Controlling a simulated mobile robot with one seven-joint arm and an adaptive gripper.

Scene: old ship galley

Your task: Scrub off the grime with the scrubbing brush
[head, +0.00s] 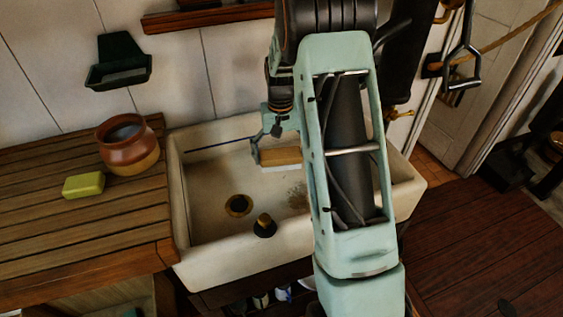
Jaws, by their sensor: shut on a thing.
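The scrubbing brush (281,156) has a wooden back and pale bristles below. It is inside the white sink (185,217), near the back wall of the basin. My gripper (258,150) is shut on the brush from its left side; my arm hides part of the gripper and the brush's right end. A patch of dark speckled grime (297,196) marks the basin floor, below and to the right of the brush in the picture. My arm covers the sink's middle right, so the grime's right edge may be hidden. I cannot tell whether the bristles touch the basin.
A dark drain (238,206) and a black and brown stopper-like piece (264,225) are in the sink's front left. A clay pot (128,145) and yellow-green sponge or soap (83,185) stand on the wooden counter (85,245). A dark green holder (119,65) hangs on the wall.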

